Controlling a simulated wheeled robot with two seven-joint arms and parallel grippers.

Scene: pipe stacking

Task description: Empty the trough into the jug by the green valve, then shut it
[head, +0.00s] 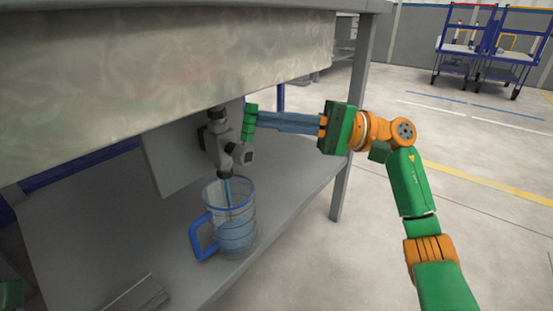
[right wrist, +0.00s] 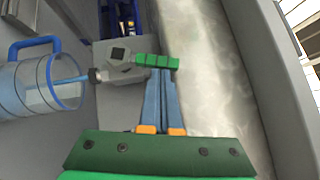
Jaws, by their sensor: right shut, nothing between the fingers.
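The grey trough (head: 170,75) runs across the upper left of the head view; the level inside it cannot be seen. A grey tap (head: 216,140) hangs below it, with the green valve (head: 250,122) handle at its right. A blue stream runs from the spout into the clear jug (head: 243,228), which stands upright with its blue handle to the left and holds some water. My right gripper (head: 262,121) is shut and empty, its fingertips at the green handle. The right wrist view shows the fingertips (right wrist: 158,74) beside the handle (right wrist: 157,61) and the jug (right wrist: 30,92) at left.
The jug stands on a grey lower shelf (head: 285,200) near its edge. A grey table leg (head: 352,130) rises behind my right gripper. Blue carts (head: 487,50) stand far off at the upper right. The floor to the right is open.

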